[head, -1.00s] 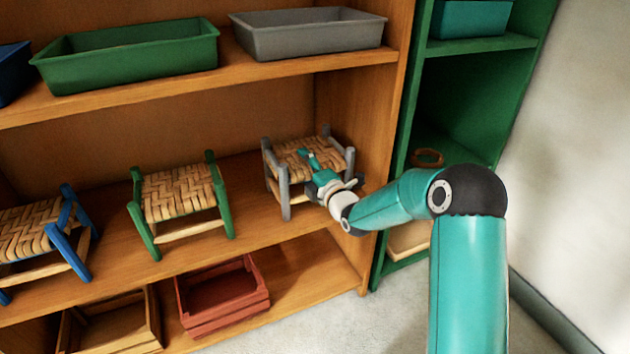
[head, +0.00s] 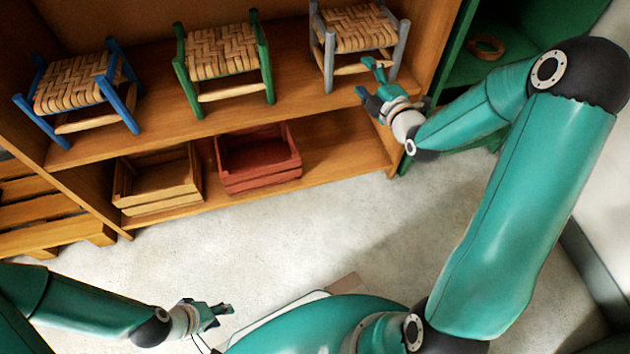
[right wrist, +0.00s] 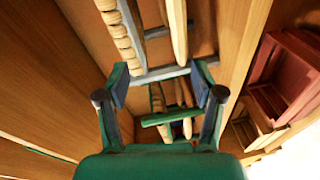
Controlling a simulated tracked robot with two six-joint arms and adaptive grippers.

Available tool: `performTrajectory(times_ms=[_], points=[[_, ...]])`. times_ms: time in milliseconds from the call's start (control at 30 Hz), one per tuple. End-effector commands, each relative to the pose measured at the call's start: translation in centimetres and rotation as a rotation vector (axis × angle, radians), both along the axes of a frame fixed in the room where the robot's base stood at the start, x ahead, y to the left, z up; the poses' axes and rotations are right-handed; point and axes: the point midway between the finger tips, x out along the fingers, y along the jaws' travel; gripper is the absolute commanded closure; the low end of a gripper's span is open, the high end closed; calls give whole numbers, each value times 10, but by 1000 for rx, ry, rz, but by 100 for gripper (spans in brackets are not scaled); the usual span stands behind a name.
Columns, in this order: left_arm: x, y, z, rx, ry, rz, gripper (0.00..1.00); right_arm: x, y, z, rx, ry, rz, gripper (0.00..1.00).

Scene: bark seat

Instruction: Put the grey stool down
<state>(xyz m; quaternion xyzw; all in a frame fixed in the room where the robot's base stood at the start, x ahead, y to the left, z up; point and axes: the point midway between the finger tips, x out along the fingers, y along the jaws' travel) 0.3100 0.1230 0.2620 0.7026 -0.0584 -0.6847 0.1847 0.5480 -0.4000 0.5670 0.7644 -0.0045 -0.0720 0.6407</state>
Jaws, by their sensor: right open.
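The grey stool (head: 355,30) has a woven bark seat and stands upright on the wooden shelf, at the right end of the row of stools. My right gripper (head: 364,77) is open and empty, just in front of the stool and low by its front right leg. In the right wrist view the grey stool's rail (right wrist: 160,73) shows past the open fingers; whether a finger touches the stool I cannot tell. My left gripper (head: 222,313) is low over the floor at the lower left, far from the stool; its finger opening is too small to judge.
A green stool (head: 222,52) and a blue stool (head: 82,85) stand on the same shelf, to the left. A red crate (head: 257,157) and a wooden crate (head: 157,180) are on the lower shelf. A green cabinet with a brown ring (head: 486,47) adjoins at right.

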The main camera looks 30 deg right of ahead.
Motion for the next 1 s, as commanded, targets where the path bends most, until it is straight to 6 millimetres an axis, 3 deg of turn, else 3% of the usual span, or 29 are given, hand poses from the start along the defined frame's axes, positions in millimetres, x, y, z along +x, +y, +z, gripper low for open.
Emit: performTrajectory(times_ms=[167,300,433,600,700,1000], points=[[0,0,0,0,0,0,60,-13,75,-113,521,317,-21,33],[0,0,0,0,0,0,60,-66,154,-207,978,673,-197,33],[0,0,0,0,0,0,60,-137,214,-266,1273,975,-484,33],[0,0,0,0,0,0,60,-213,256,-297,1433,1197,-843,33],[0,0,0,0,0,0,60,-234,271,-303,1459,1242,-959,33],[0,0,0,0,0,0,60,-240,277,-304,1467,1251,-996,33]])
